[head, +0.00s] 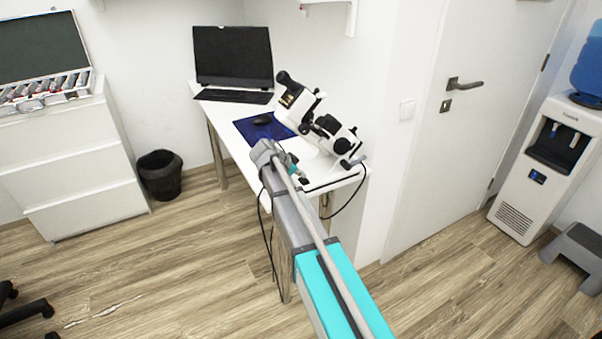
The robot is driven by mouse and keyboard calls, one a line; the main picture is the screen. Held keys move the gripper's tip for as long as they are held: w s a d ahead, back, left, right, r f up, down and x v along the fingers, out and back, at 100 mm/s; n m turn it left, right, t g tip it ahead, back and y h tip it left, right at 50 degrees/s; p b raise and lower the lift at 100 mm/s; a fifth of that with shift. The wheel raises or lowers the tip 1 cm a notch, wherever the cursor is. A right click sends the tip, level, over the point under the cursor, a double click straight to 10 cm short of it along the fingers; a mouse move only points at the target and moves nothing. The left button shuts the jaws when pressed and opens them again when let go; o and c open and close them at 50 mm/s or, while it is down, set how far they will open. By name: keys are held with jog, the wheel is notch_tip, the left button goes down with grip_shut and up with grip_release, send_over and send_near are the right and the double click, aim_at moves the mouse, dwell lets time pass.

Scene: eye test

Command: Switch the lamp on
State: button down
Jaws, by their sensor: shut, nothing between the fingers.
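A white and black eye-examination instrument, which looks like a slit lamp (337,136), stands on the right part of the white desk (218,114). No light shows on it, and its switch cannot be made out. My gripper (303,179) is small and dark at the end of my arm, over the desk's front edge, to the lower left of the lamp. It looks shut and empty. My arm's wrist partly hides it and the desk edge. I cannot tell whether it touches the desk.
A bin (160,177) stands left. The floor at front left is mostly clear.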

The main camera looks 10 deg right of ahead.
aim_at(301, 179)
jog(key=shift+s+d+r, duration=0.1)
jog(key=shift+s, duration=0.2)
dwell(0.4)
jog(key=shift+r, duration=0.15)
jog(key=r+p, duration=0.2)
jog(key=p, duration=0.1)
jog(key=r+p, duration=0.1)
jog(key=r, duration=0.1)
jog(key=shift+w, duration=0.3)
jog(key=a+r+p, duration=0.6)
jog(key=a+p, duration=0.1)
jog(key=shift+s+a+r, duration=0.15)
jog(key=shift+s+r, duration=0.15)
jog(key=shift+s, duration=0.1)
